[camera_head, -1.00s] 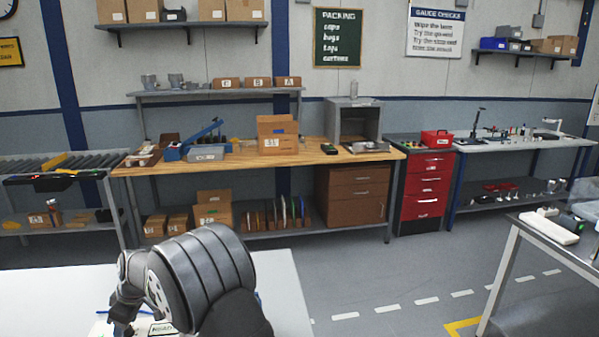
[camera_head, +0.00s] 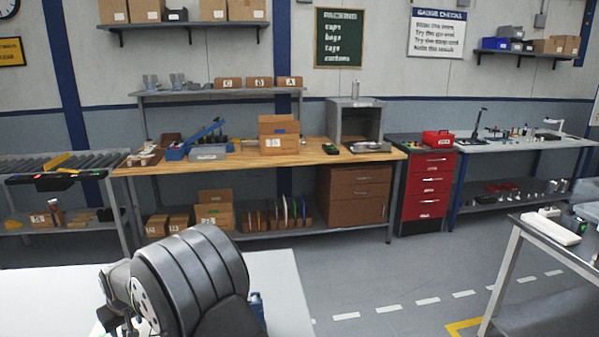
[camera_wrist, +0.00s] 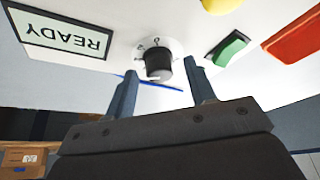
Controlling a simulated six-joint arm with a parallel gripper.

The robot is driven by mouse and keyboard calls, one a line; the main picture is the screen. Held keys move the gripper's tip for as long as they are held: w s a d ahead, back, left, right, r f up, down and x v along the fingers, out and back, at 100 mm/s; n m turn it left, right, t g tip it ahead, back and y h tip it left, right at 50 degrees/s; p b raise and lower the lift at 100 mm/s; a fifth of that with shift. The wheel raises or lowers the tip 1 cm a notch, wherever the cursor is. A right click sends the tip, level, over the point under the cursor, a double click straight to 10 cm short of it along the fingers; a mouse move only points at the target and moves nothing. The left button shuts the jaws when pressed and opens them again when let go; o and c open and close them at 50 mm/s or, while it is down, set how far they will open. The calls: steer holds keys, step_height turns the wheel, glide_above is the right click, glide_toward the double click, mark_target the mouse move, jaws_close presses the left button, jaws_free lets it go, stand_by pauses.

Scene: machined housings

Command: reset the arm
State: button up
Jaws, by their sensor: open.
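In the wrist view my gripper (camera_wrist: 160,72) is open, its two fingers apart on either side of a black round knob (camera_wrist: 158,67). The knob sits on a white panel (camera_wrist: 110,68); I cannot tell whether either finger touches it. A framed "READY" label (camera_wrist: 62,36) appears upside down at the left of the panel. A green rocker switch (camera_wrist: 229,48) is right of the knob. In the head view my own arm hides the gripper and most of the panel.
In the wrist view a yellow part (camera_wrist: 222,5) is at the top edge and a red part (camera_wrist: 295,38) at the right. In the head view a white table (camera_head: 40,295) lies under my arm. A wooden workbench (camera_head: 330,153) stands well behind, across open floor.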

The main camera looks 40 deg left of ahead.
steer(key=shift+s+m+t+h, duration=0.15)
steer(key=shift+m+t, duration=0.35)
steer(key=shift+m, duration=0.8)
steer(key=shift+m+t+h, duration=0.15)
steer(key=shift+m+t, duration=0.35)
steer(key=shift+m, duration=0.8)
steer(key=shift+o, duration=0.4)
